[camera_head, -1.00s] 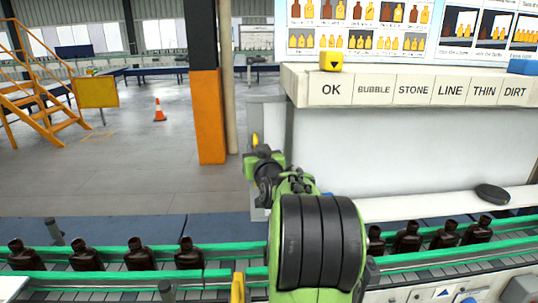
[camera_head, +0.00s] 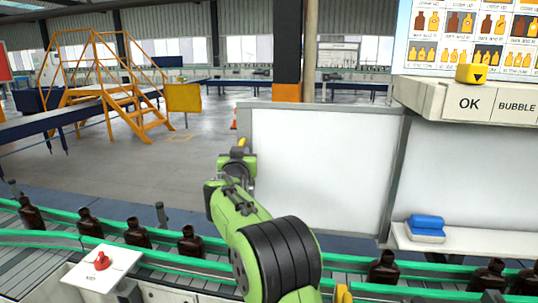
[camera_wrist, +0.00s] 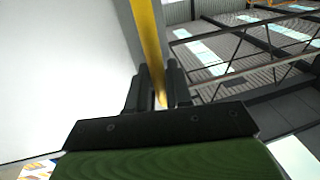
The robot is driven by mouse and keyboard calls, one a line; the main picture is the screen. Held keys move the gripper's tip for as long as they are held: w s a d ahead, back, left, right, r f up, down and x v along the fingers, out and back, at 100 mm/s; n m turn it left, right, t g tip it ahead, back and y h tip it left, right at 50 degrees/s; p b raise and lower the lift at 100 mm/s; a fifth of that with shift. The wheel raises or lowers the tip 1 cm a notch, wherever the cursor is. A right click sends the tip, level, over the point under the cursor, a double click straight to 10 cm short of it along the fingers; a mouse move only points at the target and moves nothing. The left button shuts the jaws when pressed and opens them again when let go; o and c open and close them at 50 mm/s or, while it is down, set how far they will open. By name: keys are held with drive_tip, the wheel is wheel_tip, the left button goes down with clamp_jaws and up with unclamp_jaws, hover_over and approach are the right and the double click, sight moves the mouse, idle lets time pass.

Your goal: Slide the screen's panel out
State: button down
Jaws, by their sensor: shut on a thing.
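The screen's panel (camera_head: 325,170) is a white board in a grey frame. In the head view it stands out to the left of the fixed screen, over the far side of the bottle line. My gripper (camera_head: 242,150) is at the panel's left edge. In the wrist view, my gripper's two dark fingers (camera_wrist: 157,92) are closed on an upright yellow handle (camera_wrist: 148,40). The panel's white face (camera_wrist: 60,80) fills the left of the wrist view.
Dark bottles (camera_head: 138,233) stand on the green-railed conveyor (camera_head: 60,238) in front. A red button (camera_head: 101,260) sits on a white plate at lower left. A ledge with a yellow block (camera_head: 471,74) is at upper right. Blue-and-white pads (camera_head: 427,226) lie on the lower shelf.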

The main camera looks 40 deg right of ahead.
drive_tip(key=w+a+p, duration=0.1)
drive_tip(key=w+a, duration=0.2)
drive_tip(key=w, duration=0.1)
drive_tip(key=shift+a, duration=0.25)
drive_tip(key=c, duration=1.2)
unclamp_jaws()
drive_tip(key=shift+s, duration=0.1)
drive_tip(key=b+v, duration=0.3)
drive_tip(key=v, duration=1.2)
drive_tip(key=shift+s+a+b, duration=0.25)
drive_tip(key=shift+b, duration=0.05)
